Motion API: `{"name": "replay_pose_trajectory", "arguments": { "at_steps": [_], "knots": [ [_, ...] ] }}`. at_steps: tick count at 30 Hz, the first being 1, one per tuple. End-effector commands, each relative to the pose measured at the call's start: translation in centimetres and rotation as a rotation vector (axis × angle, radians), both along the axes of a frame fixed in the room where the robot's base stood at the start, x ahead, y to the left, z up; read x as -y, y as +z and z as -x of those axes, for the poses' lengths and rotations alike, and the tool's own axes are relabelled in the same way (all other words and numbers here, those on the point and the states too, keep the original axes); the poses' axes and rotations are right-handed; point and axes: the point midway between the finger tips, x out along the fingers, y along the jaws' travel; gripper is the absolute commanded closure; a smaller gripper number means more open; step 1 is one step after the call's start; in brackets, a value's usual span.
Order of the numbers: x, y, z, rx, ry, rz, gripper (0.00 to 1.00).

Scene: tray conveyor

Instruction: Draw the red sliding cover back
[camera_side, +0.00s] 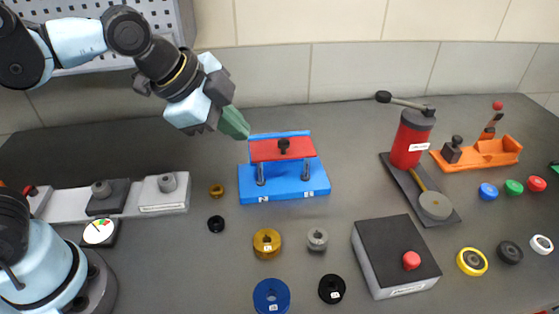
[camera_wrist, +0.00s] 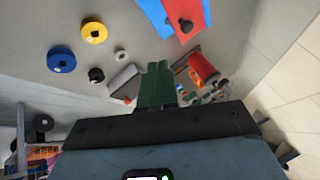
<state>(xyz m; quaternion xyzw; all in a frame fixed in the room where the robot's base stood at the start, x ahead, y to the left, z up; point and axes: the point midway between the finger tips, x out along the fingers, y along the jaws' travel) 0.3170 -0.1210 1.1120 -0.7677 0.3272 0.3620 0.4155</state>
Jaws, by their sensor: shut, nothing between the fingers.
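The red sliding cover (camera_side: 270,150) lies across the upper part of a blue fixture (camera_side: 270,190). It carries a dark knob (camera_side: 283,144) on top. Two grey upright pins stand at the fixture's front part. My gripper (camera_side: 240,128) has green fingers, shut and empty, in the air to the upper left of the cover and apart from it. In the wrist view the shut fingers (camera_wrist: 157,82) point toward the bench, and the red cover (camera_wrist: 178,12) and part of the blue fixture (camera_wrist: 155,14) show at the top edge, cut off by the frame.
A red cylinder with a lever (camera_side: 410,138) stands right of the fixture. In front lie a yellow ring (camera_side: 267,240), a grey ring (camera_side: 317,238) and a dark box with a red button (camera_side: 385,250). White blocks (camera_side: 164,195) stand at left. The wall is close behind the fixture.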

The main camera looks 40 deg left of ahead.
Motion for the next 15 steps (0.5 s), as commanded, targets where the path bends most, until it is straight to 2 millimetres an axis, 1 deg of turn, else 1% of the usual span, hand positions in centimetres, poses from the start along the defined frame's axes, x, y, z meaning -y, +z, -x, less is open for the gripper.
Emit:
{"name": "replay_pose_trajectory", "arguments": {
  "at_steps": [5, 15],
  "knots": [
    [0.3, -1.4, -1.0, 0.0, 0.001, 0.001, 1.0],
    [1.2, -4.9, -3.2, 0.0, 0.001, 0.001, 1.0]
  ]
}}
